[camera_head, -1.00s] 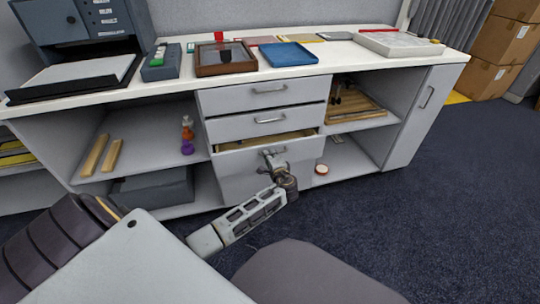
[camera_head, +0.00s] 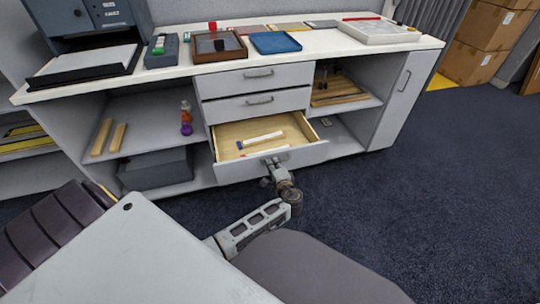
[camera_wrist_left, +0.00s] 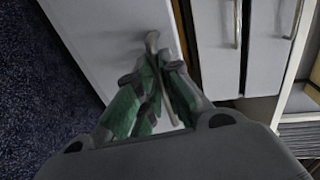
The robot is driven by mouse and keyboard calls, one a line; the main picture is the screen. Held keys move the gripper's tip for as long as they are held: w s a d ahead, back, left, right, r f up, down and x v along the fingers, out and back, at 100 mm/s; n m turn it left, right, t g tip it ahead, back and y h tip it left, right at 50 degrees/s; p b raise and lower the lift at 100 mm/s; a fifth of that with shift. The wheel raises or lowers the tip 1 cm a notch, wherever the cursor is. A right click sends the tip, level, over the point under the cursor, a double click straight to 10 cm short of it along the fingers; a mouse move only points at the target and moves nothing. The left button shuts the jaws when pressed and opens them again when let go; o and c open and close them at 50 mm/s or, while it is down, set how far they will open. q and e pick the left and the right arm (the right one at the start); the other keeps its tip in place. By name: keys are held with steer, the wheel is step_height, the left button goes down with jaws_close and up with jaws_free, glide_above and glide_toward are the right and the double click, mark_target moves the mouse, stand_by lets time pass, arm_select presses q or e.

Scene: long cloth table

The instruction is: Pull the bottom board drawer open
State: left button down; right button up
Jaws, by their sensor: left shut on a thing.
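The bottom drawer (camera_head: 232,171) of the cabinet stands well out from the front in the head view. Its light wood inside shows a white stick-like object with a blue end (camera_head: 260,139) and, near the front panel, a partly hidden white and red one (camera_head: 262,152). My left gripper (camera_head: 271,165) is at the drawer's front, shut on the drawer's handle. In the left wrist view, the green-padded fingers (camera_wrist_left: 155,85) close around the metal handle (camera_wrist_left: 152,42) against the pale drawer front. My right gripper is not in view.
Two shut drawers, the middle (camera_head: 253,104) and the top (camera_head: 257,78), are above. Open shelves flank them, with a dark grey box (camera_head: 155,169) at lower left. The white counter (camera_head: 190,69) holds trays. Dark blue carpet (camera_head: 430,190) is clear at right.

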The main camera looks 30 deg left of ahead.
arm_select(q)
steer(key=f+p+v, duration=0.1)
steer(key=v, duration=0.6)
steer(key=shift+s+d+f+p, duration=0.25)
steer(key=shift+s+d+p, duration=0.05)
steer(key=shift+s+p, duration=0.05)
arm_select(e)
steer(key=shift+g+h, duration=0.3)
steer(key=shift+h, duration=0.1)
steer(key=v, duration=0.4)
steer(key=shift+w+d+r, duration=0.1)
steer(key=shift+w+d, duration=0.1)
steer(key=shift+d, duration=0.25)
arm_select(q)
steer(key=c, duration=1.6)
jaws_free()
steer(key=shift+o, duration=0.2)
steer(key=shift+r, duration=0.15)
